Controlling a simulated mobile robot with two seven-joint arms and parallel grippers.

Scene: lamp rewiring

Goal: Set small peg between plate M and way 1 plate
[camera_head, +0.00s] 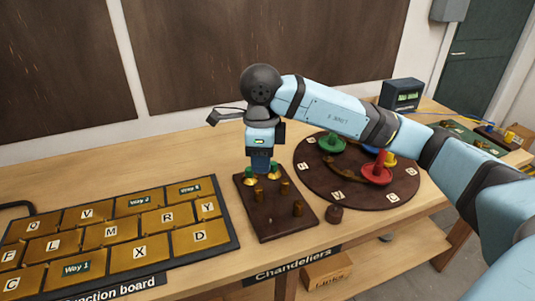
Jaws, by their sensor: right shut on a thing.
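The junction board (237,243) lies at the left with gold lettered plates. Plate M (124,236) is near its middle. The way 1 plate (98,265), with a green label, is below and left of M. A dark wooden peg block (262,233) stands right of the board and bears several brass pegs, such as a small peg (259,195). My right gripper (261,168) points down over the back of the block, shut on what looks like a peg, mostly hidden by the fingers. My left gripper is out of view.
A round dark board (310,178) right of the block bears green, red and yellow pieces and letter tags. A dark device (402,94) stands behind. The wooden bench (205,168) is bare behind the junction board.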

